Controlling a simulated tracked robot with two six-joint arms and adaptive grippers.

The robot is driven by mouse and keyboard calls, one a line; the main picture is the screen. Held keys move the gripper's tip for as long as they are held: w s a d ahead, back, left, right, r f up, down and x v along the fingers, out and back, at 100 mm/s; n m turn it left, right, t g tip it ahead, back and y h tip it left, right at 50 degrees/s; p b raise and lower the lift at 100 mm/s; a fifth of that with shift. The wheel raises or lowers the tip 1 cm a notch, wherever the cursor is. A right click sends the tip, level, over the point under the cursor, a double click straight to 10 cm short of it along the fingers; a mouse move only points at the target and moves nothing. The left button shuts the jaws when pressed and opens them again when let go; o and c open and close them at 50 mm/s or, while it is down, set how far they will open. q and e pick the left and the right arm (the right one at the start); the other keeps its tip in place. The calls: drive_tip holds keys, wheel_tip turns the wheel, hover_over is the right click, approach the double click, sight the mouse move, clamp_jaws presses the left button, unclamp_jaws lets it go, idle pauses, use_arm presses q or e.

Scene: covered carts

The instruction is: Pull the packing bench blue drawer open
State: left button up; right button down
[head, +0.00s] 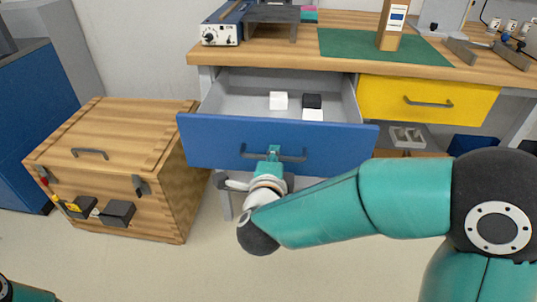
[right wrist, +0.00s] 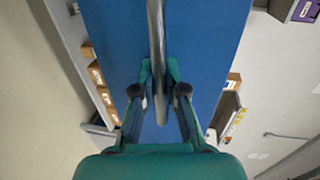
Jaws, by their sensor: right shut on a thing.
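The blue drawer (head: 215,140) of the packing bench (head: 345,62) stands open, with its light grey interior and a few small white and black blocks in it showing in the head view. Its dark bar handle (head: 293,156) runs across the front. My right gripper (head: 273,152) is shut on the handle near its middle. In the right wrist view the handle (right wrist: 156,40) passes between the two fingers of the right gripper (right wrist: 158,82), with the blue drawer front (right wrist: 205,40) behind it. My left gripper is not in view.
A yellow drawer (head: 470,100) to the right is shut. A wooden chest (head: 125,130) stands on the floor at left, close to the blue drawer. A green mat (head: 350,44), a cardboard piece and a white instrument box (head: 221,34) are on the bench top. Floor in front is clear.

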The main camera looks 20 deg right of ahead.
drive_tip(key=shift+s+d+f, duration=0.1)
drive_tip(key=shift+d+f, duration=0.1)
drive_tip(key=c, duration=1.2)
unclamp_jaws()
drive_tip(key=shift+a+r, duration=0.1)
drive_tip(key=shift+a, duration=0.05)
drive_tip(key=v, duration=1.1)
drive_tip(key=shift+s+a, duration=0.2)
drive_tip(key=shift+s, duration=0.15)
